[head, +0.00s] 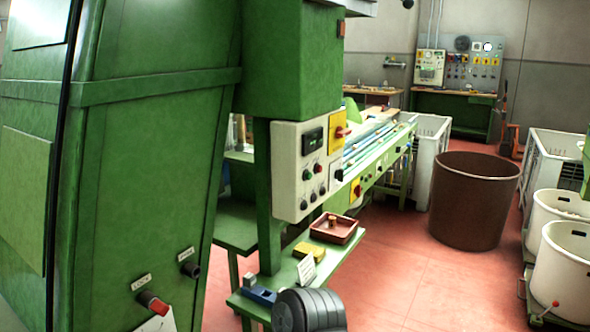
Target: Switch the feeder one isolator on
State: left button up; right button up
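No label reading feeder one can be made out, so I cannot tell which switch is that isolator. A red rotary handle on a yellow plate (339,132) is on the side of the cream control box (298,168), under the green cabinet. A second, smaller red and yellow switch (356,190) is lower on the green conveyor machine behind. The on or off position of either is too small to read. Neither of my grippers shows in the head view.
A large green housing (150,160) fills the left, with a red-tipped knob (152,301) low on it. A low green bench (325,268) holds a red tray (334,230). A brown bin (474,205) and white tubs (562,270) stand right. Red floor (410,280) is clear between. Wall panels (476,60) are far back.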

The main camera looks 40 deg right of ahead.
aim_at(340, 132)
jog(key=z, duration=1.55)
jog(key=i+l, duration=0.2)
jog(key=l, duration=0.2)
jog(key=i+l+u, duration=0.1)
jog(key=l, duration=0.3)
jog(key=i+l, duration=0.3)
jog(key=l, duration=0.15)
jog(key=i+l+u, duration=0.1)
jog(key=l, duration=0.3)
jog(key=i+l, duration=0.3)
jog(key=l, duration=0.15)
jog(key=i+l+u, duration=0.15)
jog(key=l, duration=0.25)
jog(key=i+l, duration=0.15)
jog(key=l, duration=0.3)
jog(key=i+l+u, duration=0.1)
jog(key=l, duration=0.35)
jog(key=i, duration=0.05)
